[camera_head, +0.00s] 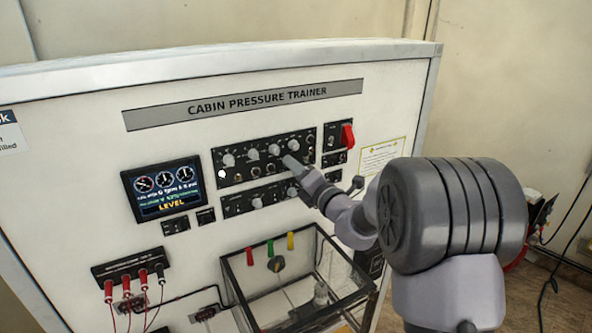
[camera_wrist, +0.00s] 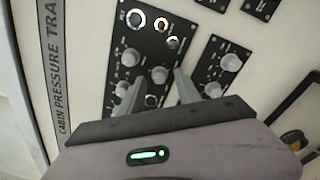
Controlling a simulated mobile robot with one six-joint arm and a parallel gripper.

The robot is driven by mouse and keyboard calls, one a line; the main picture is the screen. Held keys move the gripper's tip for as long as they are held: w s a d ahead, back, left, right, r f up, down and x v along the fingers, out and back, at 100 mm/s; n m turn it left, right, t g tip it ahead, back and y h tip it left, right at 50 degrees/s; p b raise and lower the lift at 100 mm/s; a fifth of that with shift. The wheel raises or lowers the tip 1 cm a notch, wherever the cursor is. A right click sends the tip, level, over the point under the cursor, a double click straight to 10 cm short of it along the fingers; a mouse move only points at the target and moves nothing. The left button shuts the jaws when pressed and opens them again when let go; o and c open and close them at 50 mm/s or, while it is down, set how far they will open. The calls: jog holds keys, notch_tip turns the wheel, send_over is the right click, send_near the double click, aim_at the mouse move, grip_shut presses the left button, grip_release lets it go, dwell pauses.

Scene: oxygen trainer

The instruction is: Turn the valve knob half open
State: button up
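The black control panel (camera_head: 244,178) on the white trainer carries several pale round knobs and small switches. I cannot tell for sure which one is the valve knob. My gripper (camera_head: 291,163) is at the panel's lower right part, near its pale knobs. In the wrist view my gripper (camera_wrist: 159,82) has its two grey fingers apart, pointing at the panel, with a small silver-ringed part (camera_wrist: 151,100) seen between them. A pale knob (camera_wrist: 130,57) lies just left of the fingertips. Whether the fingers touch anything is unclear.
A red switch cover (camera_head: 347,136) is at the upper right of the trainer (camera_head: 180,97). A screen (camera_head: 162,188) reading LEVEL is at left.

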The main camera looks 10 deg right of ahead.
jog(key=shift+s, duration=0.1)
jog(key=b+v, duration=0.3)
jog(key=v, duration=1.4)
jog(key=shift+s+b, duration=0.2)
jog(key=shift+b, duration=0.15)
jog(key=shift+f, duration=0.1)
